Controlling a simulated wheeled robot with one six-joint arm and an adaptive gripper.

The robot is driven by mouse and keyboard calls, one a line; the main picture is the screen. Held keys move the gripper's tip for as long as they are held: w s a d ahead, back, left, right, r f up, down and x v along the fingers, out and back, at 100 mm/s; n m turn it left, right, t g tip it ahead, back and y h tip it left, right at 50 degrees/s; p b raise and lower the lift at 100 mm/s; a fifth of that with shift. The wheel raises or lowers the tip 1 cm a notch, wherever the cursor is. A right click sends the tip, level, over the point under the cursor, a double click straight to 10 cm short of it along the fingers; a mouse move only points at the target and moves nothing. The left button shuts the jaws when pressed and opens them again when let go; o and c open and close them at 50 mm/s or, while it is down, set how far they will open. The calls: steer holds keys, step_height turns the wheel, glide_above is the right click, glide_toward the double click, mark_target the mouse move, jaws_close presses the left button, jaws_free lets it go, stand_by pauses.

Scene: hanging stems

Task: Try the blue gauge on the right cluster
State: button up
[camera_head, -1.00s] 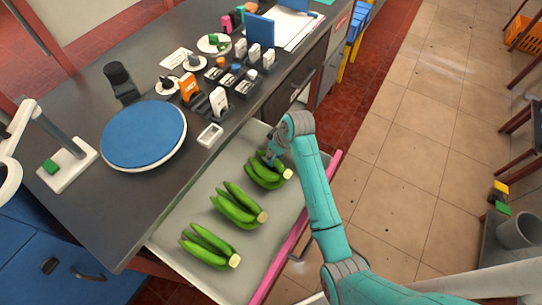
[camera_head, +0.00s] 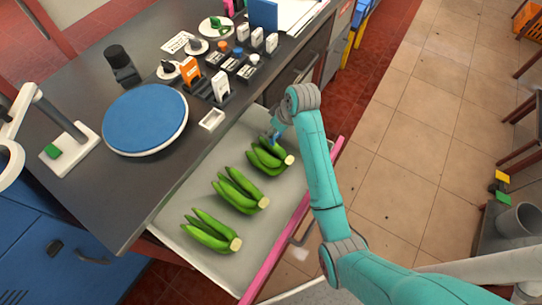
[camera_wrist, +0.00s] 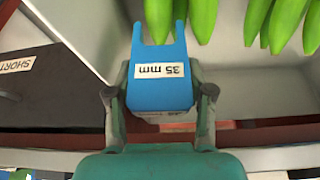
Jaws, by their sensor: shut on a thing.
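My gripper (camera_wrist: 160,108) is shut on the blue gauge (camera_wrist: 162,88), a two-pronged fork labelled "35 mm". In the wrist view its prongs point at the green fingers of the right cluster (camera_wrist: 285,20). One green finger shows between the prongs; I cannot tell whether they touch it. In the head view this cluster (camera_head: 268,158) is the farthest of three in the open drawer, and the gauge is a small blue patch at its upper end. The middle cluster (camera_head: 240,190) and the near cluster (camera_head: 211,231) lie apart from it.
The drawer (camera_head: 180,190) has a pink front edge. On the dark counter stand a blue round plate (camera_head: 145,120), an orange gauge (camera_head: 190,72) and a white gauge (camera_head: 220,86) in a rack. Open floor is right.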

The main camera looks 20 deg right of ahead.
steer(key=shift+r, duration=1.95)
